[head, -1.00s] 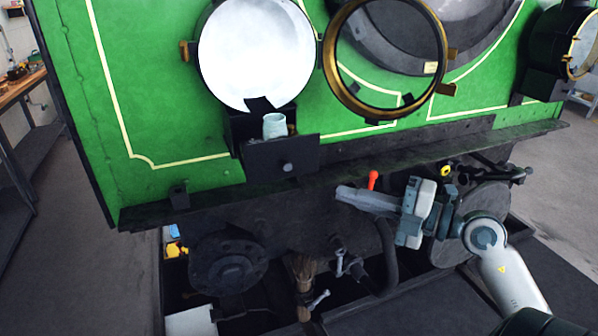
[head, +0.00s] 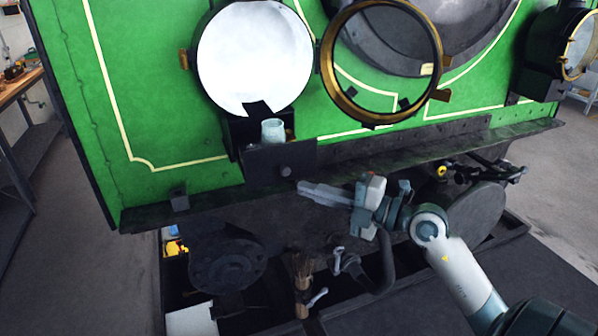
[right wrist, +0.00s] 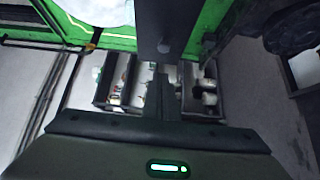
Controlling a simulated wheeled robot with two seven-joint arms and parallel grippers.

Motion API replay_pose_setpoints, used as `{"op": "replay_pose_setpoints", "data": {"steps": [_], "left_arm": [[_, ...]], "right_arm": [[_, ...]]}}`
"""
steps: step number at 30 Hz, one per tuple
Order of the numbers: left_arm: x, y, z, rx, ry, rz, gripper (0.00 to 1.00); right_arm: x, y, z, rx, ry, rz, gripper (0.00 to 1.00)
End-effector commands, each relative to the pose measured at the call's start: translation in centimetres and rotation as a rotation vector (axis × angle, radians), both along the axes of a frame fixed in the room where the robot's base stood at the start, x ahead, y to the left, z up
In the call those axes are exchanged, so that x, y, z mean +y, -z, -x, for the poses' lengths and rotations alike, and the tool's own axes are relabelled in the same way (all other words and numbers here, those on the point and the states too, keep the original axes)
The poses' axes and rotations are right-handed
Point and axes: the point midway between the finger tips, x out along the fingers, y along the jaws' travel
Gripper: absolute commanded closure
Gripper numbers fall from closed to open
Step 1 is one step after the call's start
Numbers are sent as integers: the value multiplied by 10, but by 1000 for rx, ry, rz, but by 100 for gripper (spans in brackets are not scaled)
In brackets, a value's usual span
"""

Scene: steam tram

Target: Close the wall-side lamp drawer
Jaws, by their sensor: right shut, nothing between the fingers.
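The lamp drawer (head: 262,166) is a dark box under the left, wall-side lamp (head: 255,60) on the green tram front. It stands pulled out, with a pale cup-shaped part (head: 273,130) in it and a round knob (head: 285,172) on its front. In the right wrist view the drawer's dark front (right wrist: 150,18) and knob (right wrist: 163,46) show at the top. My right gripper (head: 302,187) is shut and empty, its tips just right of and below the knob. In the head view a small gap seems to remain. My left gripper is out of view.
An open brass lamp ring (head: 381,117) swings out to the right of the lamp. A dark ledge (head: 430,150) runs along the tram front. Below are a buffer (head: 228,262), coupling and hose (head: 387,262). Another lamp (head: 556,50) is at far right. A workbench (head: 20,90) stands left.

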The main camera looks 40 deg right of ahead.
Motion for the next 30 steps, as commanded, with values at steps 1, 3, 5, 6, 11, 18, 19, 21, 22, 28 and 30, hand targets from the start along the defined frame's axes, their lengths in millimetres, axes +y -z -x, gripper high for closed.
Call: {"op": "replay_pose_setpoints", "data": {"steps": [1,3,5,6,11,18,19,21,22,28,30], "left_arm": [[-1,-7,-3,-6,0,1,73],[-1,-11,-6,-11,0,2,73],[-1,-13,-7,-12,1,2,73],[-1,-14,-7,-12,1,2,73],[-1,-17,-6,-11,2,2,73],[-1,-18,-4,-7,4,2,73],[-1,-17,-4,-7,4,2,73],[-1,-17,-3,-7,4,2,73],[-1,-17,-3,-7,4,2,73],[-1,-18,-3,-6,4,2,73],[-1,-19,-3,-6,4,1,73]], "right_arm": [[4,-4,-9,-1,-1,-3,100],[9,-4,-18,-3,-1,-1,100],[5,-2,-27,0,1,-1,100],[3,-2,-33,0,1,-1,100],[-1,-1,-48,0,0,0,100],[-3,1,-55,0,0,0,100],[-3,1,-55,0,0,0,100],[-3,1,-55,0,0,0,100],[-3,1,-55,0,0,0,100],[-4,0,-55,-1,0,0,100],[-4,0,-58,-1,0,0,100]]}}
